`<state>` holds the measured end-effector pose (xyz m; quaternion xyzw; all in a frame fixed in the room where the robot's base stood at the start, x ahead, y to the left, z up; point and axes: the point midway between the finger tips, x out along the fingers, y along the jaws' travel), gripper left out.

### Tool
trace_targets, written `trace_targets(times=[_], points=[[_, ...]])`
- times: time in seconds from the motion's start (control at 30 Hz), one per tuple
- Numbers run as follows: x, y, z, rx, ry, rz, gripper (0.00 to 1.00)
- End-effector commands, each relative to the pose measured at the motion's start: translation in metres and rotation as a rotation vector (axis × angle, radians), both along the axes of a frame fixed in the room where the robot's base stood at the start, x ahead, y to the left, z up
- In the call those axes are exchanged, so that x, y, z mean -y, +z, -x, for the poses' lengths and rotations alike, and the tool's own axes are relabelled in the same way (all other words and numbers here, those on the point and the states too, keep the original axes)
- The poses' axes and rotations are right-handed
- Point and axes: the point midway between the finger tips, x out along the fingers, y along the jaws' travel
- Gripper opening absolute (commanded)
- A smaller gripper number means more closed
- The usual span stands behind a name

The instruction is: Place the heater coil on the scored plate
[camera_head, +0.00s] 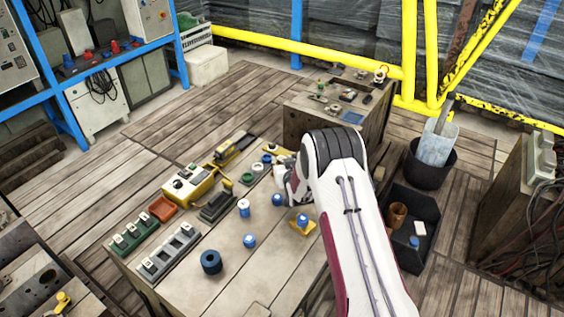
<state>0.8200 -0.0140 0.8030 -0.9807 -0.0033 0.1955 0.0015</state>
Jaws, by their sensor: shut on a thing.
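My gripper (287,181) is over the far right part of the worktable (228,290), largely hidden behind my own white and dark-red arm. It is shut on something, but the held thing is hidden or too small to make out. I cannot pick out the heater coil for certain. A dark blue ring (211,262) lies near the table's front. I cannot tell which surface is the scored plate; a small pale plate (257,310) shows at the bottom edge.
Blue-topped pieces (249,240) stand around the table's middle, one on a yellow base (302,222). A black bin (411,257) is right of my arm.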

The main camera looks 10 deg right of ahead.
Motion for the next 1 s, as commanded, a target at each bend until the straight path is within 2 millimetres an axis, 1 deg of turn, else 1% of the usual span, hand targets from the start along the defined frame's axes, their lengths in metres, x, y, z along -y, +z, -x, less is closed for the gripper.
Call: trace_targets(times=[0.47,0.5,0.53,0.57,1.0], points=[[0.0001,-0.0032,-0.0005,0.002,0.0,0.0,0.04],[0.0,-0.0033,-0.0004,0.001,0.0,0.0,0.35],[0.0,-0.0033,-0.0003,0.001,0.0,0.0,0.43],[0.0,-0.0033,-0.0003,0.001,0.0,0.0,0.44],[0.0001,-0.0016,-0.0001,0.001,0.0,0.0,0.44]])
